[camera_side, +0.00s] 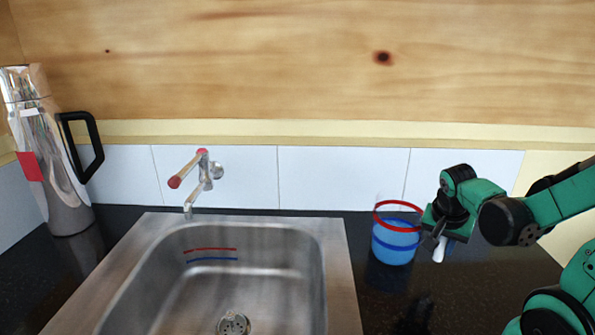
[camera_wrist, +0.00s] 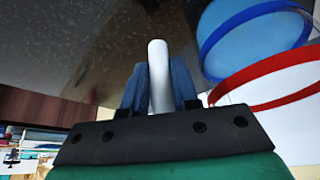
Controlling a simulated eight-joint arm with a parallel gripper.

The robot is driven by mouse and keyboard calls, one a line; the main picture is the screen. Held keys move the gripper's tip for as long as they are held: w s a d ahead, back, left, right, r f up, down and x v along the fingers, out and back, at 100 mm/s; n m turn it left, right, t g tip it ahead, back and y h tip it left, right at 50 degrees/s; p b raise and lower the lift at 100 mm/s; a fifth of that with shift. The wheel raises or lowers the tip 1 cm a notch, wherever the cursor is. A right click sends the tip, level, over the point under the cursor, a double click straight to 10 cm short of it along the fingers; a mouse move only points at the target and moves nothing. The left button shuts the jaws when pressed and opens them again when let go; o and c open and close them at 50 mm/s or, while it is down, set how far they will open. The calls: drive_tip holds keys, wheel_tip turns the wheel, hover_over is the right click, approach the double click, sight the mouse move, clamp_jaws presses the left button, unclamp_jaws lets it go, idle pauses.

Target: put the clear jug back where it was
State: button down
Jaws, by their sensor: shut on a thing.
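The clear jug (camera_side: 396,246) is upright over the dark counter to the right of the sink, with a red band near its top, a blue band lower down and blue liquid inside. I cannot tell whether its base touches the counter. My gripper (camera_side: 438,240) is to the right of the jug, shut on its white handle. In the wrist view the handle (camera_wrist: 158,78) stands between the blue fingers of my gripper (camera_wrist: 159,88), and part of the jug (camera_wrist: 262,45) shows at upper right. The far side of the jug is hidden there.
A steel sink (camera_side: 335,262) lies left of the jug, with a red-tipped tap (camera_side: 204,178) behind it. A tall steel pitcher (camera_side: 50,165) with a black handle stands at far left. A tiled wall (camera_side: 340,180) runs behind. Dark counter (camera_side: 470,285) around the jug is clear.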

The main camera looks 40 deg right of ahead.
drive_tip(key=shift+f, duration=0.15)
drive_tip(key=c, duration=0.7)
unclamp_jaws()
drive_tip(key=shift+o, duration=0.2)
drive_tip(key=w+v, duration=0.1)
drive_tip(key=v, duration=1.1)
drive_tip(key=w+a+f+n+t+y, duration=0.1)
drive_tip(key=w+a+n+t+y, duration=0.1)
drive_tip(key=a+n, duration=0.5)
drive_tip(key=w+a+f+n+t+y, duration=0.2)
drive_tip(key=w+a+n+t, duration=0.2)
drive_tip(key=w+a+n, duration=0.2)
drive_tip(key=n, duration=0.2)
drive_tip(key=shift+a+f+n, duration=0.25)
drive_tip(key=shift+a+n, duration=0.15)
